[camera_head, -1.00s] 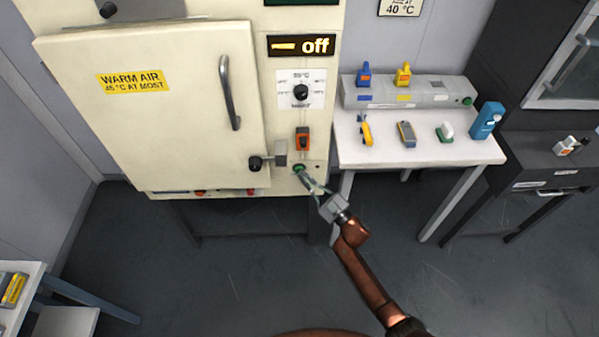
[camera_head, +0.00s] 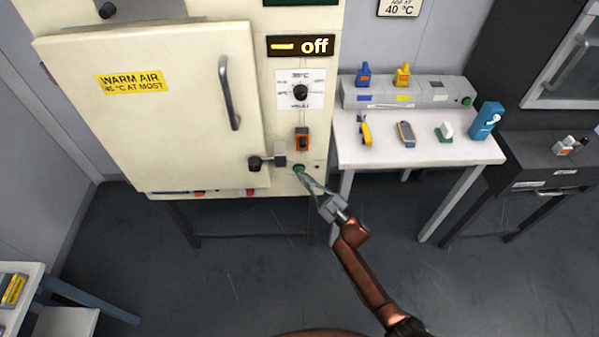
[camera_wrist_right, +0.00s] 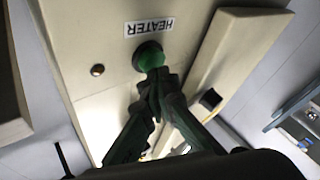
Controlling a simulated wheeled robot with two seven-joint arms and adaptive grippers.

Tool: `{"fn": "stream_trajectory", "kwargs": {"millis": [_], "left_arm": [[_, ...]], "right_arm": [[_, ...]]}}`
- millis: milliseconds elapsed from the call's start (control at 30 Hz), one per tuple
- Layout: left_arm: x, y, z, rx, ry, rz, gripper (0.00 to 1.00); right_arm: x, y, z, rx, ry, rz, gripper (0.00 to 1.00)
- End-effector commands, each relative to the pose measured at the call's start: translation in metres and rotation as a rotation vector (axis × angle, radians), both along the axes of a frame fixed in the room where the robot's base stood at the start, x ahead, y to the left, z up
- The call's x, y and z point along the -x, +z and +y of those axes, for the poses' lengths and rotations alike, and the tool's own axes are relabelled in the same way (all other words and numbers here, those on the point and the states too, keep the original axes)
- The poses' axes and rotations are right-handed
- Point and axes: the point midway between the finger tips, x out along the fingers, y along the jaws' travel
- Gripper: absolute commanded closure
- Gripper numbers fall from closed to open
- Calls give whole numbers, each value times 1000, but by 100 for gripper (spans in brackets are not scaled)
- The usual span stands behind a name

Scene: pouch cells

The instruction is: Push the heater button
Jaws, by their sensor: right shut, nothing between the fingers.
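The heater button (camera_head: 298,169) is a small green button low on the right side of the cream warm-air cabinet (camera_head: 190,50). In the right wrist view the green button (camera_wrist_right: 149,56) sits beside a label reading HEATER (camera_wrist_right: 150,26). My right gripper (camera_head: 303,175) is shut and empty, its fingertips at the button. In the right wrist view the fingertips (camera_wrist_right: 157,80) overlap the button's edge; they look touching or nearly so, and I cannot tell whether the button is pressed in. The cabinet display (camera_head: 301,46) reads off. My left gripper is not in view.
A dial (camera_head: 301,92) and an orange switch (camera_head: 302,139) sit above the button. A door latch (camera_head: 267,161) sticks out left of it. A white table (camera_head: 380,157) with small coloured items stands to the right. The floor in front is clear.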

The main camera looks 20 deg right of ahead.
Motion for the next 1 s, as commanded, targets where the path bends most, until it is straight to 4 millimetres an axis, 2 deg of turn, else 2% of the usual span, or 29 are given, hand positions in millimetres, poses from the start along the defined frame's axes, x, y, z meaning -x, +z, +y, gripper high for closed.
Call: {"fn": "stream_trajectory", "kwargs": {"millis": [1000], "left_arm": [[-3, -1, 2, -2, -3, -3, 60]], "right_arm": [[-7, 1, -2, 0, 0, 1, 100]]}}
